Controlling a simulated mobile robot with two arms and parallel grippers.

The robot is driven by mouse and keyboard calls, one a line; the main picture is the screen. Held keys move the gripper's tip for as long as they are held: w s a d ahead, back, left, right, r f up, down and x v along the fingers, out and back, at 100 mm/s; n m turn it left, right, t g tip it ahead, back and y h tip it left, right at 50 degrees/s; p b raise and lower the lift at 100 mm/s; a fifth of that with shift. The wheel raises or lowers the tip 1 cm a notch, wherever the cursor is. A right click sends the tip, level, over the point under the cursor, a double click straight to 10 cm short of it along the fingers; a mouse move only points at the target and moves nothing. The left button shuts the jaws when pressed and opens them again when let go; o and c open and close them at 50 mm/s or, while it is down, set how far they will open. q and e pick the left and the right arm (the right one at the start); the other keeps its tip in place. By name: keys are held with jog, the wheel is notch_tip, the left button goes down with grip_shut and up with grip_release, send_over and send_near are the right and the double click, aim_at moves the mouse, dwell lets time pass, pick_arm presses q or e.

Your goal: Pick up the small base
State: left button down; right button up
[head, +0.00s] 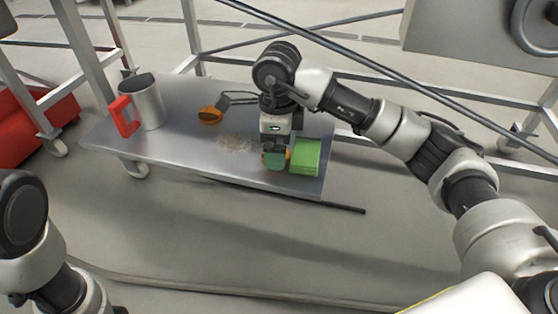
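My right gripper (275,157) points down over the front part of the metal table, right of its middle. A small green piece with an orange edge (273,160) shows at its fingertips. I cannot tell whether the fingers are closed on this piece or just around it, nor whether it is the small base. A bright green block (305,157) sits on the table just right of the fingertips. My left arm shows at the lower left, but its gripper is out of view.
The metal table (180,140) also holds a grey mug with a red handle (148,103) at the left and an orange-headed tool with a dark handle (211,115) at the back. Small grains (235,144) lie left of my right gripper. Metal frame bars surround the table.

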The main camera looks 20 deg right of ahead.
notch_tip(320, 180, down, 3)
jog(key=shift+r+b, duration=0.15)
jog(key=shift+b, duration=0.55)
jog(key=shift+r, duration=0.1)
jog(key=shift+c, duration=0.4)
jog(key=c, duration=0.7)
